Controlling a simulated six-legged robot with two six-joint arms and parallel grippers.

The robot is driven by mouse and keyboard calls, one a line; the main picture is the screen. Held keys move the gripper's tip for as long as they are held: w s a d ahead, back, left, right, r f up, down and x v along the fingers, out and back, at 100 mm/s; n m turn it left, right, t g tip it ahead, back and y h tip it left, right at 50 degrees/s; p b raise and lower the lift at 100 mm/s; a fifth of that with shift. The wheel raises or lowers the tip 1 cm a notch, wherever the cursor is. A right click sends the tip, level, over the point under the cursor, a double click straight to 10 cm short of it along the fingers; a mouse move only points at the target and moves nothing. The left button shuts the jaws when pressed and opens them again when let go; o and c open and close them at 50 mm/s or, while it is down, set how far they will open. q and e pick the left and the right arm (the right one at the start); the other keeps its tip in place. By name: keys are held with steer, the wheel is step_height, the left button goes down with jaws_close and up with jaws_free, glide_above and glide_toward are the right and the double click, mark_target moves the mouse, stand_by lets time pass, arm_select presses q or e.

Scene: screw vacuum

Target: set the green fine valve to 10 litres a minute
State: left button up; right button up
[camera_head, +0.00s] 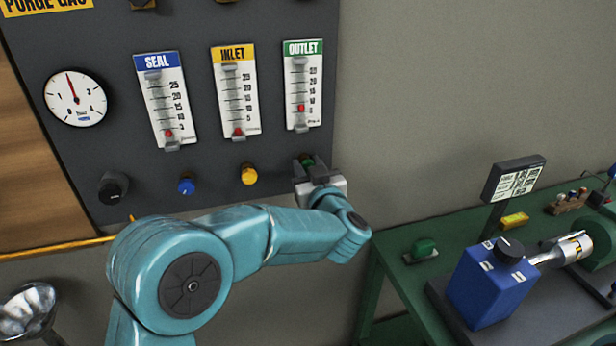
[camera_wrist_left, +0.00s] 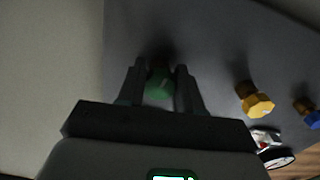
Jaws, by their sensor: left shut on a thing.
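The green fine valve (camera_head: 307,161) is a small green knob low on the grey panel, under the OUTLET meter. My left gripper (camera_head: 308,170) reaches up to it and covers most of it in the head view. In the left wrist view the green knob (camera_wrist_left: 159,83) sits between the two fingers of the left gripper (camera_wrist_left: 160,88), which are shut on it. The green-headed OUTLET flow meter (camera_head: 302,86) has a red float (camera_head: 301,108), which looks to be between the 5 and 10 marks. My right gripper is not in view.
A yellow knob (camera_head: 249,173), a blue knob (camera_head: 186,186) and a black knob (camera_head: 113,187) stick out left of the green one. The INLET (camera_head: 236,90) and SEAL (camera_head: 163,98) meters have floats near the bottom. A green bench (camera_head: 400,268) with a blue pump (camera_head: 492,284) stands right.

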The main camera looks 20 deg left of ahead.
arm_select(q)
steer(key=n+b, duration=0.3)
steer(key=n, duration=0.1)
steer(key=shift+d+f+b, duration=0.1)
steer(key=shift+f+b, duration=0.25)
steer(key=shift+r+n+b, duration=0.15)
steer(key=shift+n+b, duration=0.9)
steer(key=shift+n, duration=0.65)
steer(key=o, duration=1)
steer(key=shift+r, duration=0.1)
steer(key=b+v, duration=0.2)
steer(key=v, duration=1.4)
steer(key=shift+s+d, duration=0.1)
steer(key=shift+d, duration=0.05)
